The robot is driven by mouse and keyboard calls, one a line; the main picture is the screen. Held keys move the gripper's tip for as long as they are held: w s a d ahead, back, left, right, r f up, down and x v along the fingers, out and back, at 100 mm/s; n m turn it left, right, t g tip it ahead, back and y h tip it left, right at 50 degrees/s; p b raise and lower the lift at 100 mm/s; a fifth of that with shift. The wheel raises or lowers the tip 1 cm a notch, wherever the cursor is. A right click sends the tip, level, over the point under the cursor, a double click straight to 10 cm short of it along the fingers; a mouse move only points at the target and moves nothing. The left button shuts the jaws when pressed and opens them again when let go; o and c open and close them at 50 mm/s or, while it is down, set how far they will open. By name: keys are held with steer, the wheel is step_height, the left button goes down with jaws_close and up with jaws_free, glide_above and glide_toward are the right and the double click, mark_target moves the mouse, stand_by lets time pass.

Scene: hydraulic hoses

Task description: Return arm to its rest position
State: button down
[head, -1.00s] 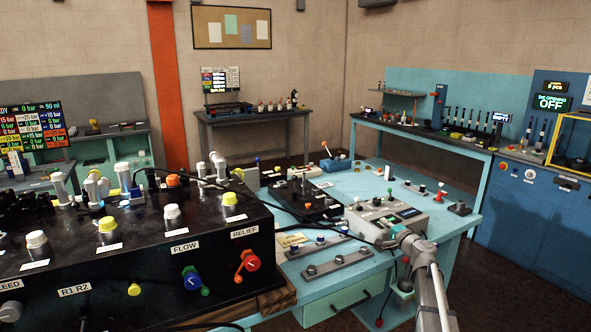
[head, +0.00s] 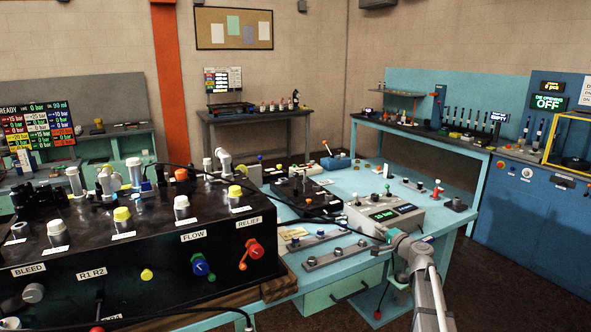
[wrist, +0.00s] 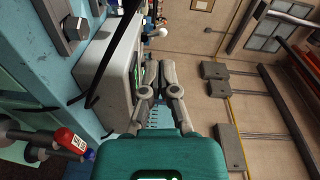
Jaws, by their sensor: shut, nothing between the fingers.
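My gripper (wrist: 161,66) shows in the wrist view with its two grey fingers together and nothing between them. It is beside the pale tester box, apart from the wall behind. In the head view my arm reaches up from the lower right edge and bends near the front of the blue bench; I cannot make out the fingers there. The grey tester box (head: 384,217) with a green display stands on the bench just beyond my arm. It also shows left of my fingers in the wrist view (wrist: 93,77).
The black hydraulic console (head: 140,245) with several knobs fills the left. A black hose runs from it across the blue bench (head: 345,185) towards my arm. A red-capped part (wrist: 72,139) sits low left in the wrist view. Open floor (head: 510,280) lies to the right.

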steer(key=s+a+f+n+g+p, duration=0.2)
steer(key=s+a+f+n+g, duration=0.25)
steer(key=s+a, duration=0.3)
steer(key=s+a+f+n+g+p, duration=0.1)
steer(key=s+a+f+n+g, duration=0.4)
steer(key=s, duration=0.4)
steer(key=s+d+f+n+g+h+p, duration=0.1)
steer(key=s+g+h, duration=0.5)
steer(key=s, duration=1.2)
steer(key=shift+d+f+n+h+p, duration=0.15)
steer(key=shift+f+n+h+p, duration=0.4)
steer(key=shift+f+p, duration=0.25)
